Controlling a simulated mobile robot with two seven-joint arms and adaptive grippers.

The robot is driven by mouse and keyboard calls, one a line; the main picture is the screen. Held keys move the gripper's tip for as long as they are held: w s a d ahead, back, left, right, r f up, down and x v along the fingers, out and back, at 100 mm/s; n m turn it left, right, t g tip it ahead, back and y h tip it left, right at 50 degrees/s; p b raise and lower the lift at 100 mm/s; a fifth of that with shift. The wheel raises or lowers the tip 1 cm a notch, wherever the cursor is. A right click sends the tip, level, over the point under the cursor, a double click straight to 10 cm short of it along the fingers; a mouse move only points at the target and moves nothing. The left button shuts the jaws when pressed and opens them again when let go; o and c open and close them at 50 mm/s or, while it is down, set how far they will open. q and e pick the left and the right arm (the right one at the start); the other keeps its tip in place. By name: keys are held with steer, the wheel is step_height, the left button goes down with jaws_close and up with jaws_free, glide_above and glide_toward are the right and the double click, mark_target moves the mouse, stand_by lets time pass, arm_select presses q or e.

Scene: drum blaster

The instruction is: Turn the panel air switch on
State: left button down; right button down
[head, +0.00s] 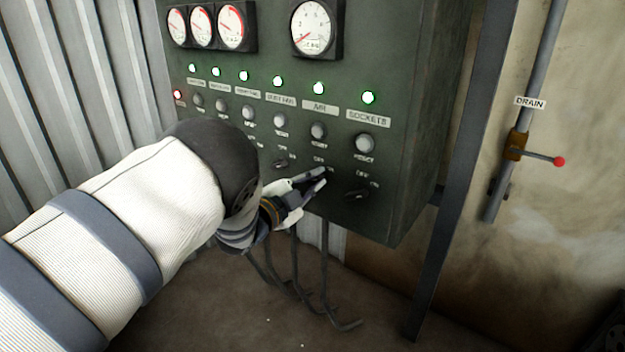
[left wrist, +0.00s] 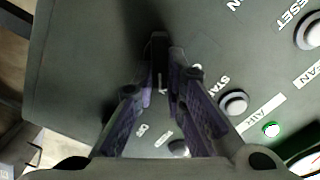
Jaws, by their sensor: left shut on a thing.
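The green control panel (head: 395,120) shows in the head view, with the AIR label (head: 320,107) under a lit green lamp (head: 319,88). A round button (head: 318,130) sits below the label. My left gripper (head: 321,177) is at the panel below that button and covers the air switch in the head view. In the left wrist view, the fingertips of my left gripper (left wrist: 160,66) are closed on the dark air switch knob (left wrist: 160,45). The AIR label (left wrist: 264,116) shows to the right there. My right gripper is not in view.
The SOCKETS switch (head: 357,195) is close to the right of the gripper, and another switch (head: 281,163) is to its left. Cables (head: 325,265) hang below the panel. A drain pipe with a red-tipped lever (head: 559,161) is on the right wall.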

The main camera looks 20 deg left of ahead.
arm_select(q)
steer(key=shift+m, duration=0.5)
steer(key=c, duration=1.6)
jaws_free()
steer(key=shift+c, duration=0.2)
steer(key=v, duration=1.2)
